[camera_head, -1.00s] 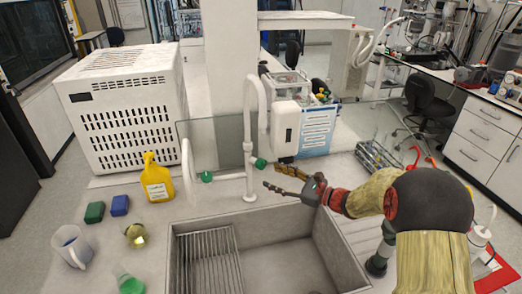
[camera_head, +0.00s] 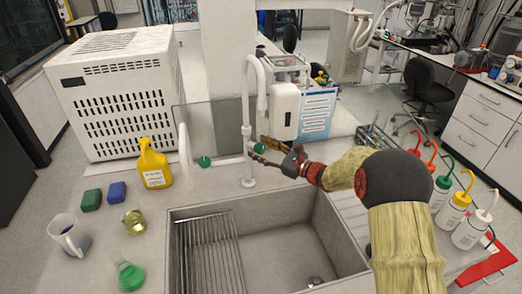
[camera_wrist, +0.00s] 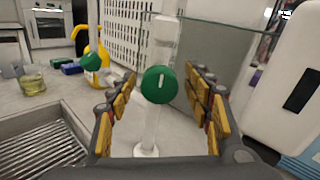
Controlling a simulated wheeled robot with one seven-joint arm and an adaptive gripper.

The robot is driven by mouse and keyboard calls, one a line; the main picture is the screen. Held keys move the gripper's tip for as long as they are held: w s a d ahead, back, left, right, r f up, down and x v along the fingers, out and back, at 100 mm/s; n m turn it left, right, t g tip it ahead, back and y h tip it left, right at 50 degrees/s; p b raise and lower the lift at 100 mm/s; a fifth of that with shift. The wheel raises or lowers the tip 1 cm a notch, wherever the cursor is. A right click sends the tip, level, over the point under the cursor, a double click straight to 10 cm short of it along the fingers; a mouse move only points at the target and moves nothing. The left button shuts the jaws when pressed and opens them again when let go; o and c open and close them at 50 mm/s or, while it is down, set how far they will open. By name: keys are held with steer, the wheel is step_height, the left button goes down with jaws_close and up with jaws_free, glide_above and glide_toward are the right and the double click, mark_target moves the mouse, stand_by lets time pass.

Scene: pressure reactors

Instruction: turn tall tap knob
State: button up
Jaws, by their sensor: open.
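The tall white tap (camera_head: 247,120) stands behind the sink. Its round green knob (camera_head: 259,147) is on the right side of the tap column. In the wrist view the green knob (camera_wrist: 159,85) faces the camera, centred between the two fingers. My gripper (camera_head: 258,150) is open, with its fingers on either side of the knob and reaching close to it. I cannot tell whether a finger touches it. In the wrist view the gripper (camera_wrist: 160,100) shows a gap on both sides of the knob.
A second green knob (camera_head: 204,162) sits on the shorter tap at left. The sink (camera_head: 190,211) lies in front. A yellow bottle (camera_head: 153,165), a white dispenser (camera_head: 284,112) and a glass panel (camera_head: 213,130) stand nearby. Several wash bottles (camera_head: 451,213) stand at right.

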steer(key=shift+c, duration=0.2)
steer(key=c, duration=1.1)
